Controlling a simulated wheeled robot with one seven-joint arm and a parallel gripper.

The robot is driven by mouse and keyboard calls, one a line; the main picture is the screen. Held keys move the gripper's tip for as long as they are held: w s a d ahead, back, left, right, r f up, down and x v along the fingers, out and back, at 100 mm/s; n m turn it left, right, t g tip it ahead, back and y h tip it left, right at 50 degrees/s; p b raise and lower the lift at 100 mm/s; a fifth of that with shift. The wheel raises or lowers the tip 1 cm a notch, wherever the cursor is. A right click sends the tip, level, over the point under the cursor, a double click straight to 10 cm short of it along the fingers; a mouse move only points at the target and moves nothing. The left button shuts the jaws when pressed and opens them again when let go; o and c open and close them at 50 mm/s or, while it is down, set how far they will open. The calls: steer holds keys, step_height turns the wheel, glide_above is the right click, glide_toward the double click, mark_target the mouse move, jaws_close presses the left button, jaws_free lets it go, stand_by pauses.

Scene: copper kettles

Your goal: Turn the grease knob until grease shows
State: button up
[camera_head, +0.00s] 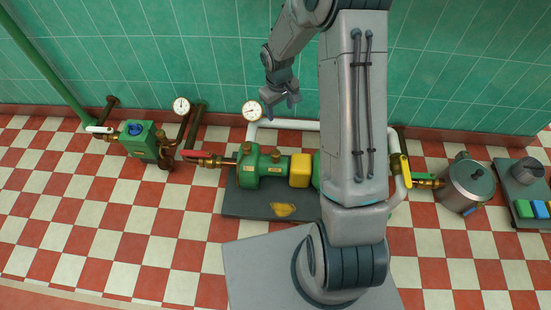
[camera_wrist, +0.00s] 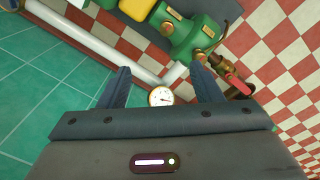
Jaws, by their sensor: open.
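The green pump (camera_head: 262,168) stands on a dark base plate, left of my arm. Brass knob-like caps (camera_head: 276,156) sit on top of its housing. One brass cap (camera_wrist: 209,31) shows on the pump in the wrist view, beyond my fingers. I cannot tell for sure which is the grease knob. A yellow patch (camera_head: 283,210) lies on the base plate; whether it is grease is unclear. My gripper (camera_head: 282,106) is open and empty, raised behind the pump near the tiled wall. In the wrist view its fingers (camera_wrist: 162,80) stand wide apart, with a gauge seen between them.
A round gauge (camera_head: 252,110) and a white pipe (camera_head: 290,124) stand behind the pump. A red valve handle (camera_head: 195,154) is left of it, a yellow handle (camera_head: 405,171) right. A metal pot (camera_head: 466,187) stands farther right. Checkered floor at front left is clear.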

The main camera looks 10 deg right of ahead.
steer(key=b, duration=0.3)
glide_toward(276, 153)
steer(key=shift+n+y, duration=0.3)
steer(key=shift+n, duration=0.1)
steer(key=f+b, duration=0.1)
steer(key=f, duration=0.2)
steer(key=f+b, duration=0.4)
steer(key=f, duration=0.1)
steer(key=shift+w+d+f, duration=0.15)
steer(key=shift+d+f, duration=0.1)
steer(key=shift+f, duration=0.05)
steer(key=c, duration=1)
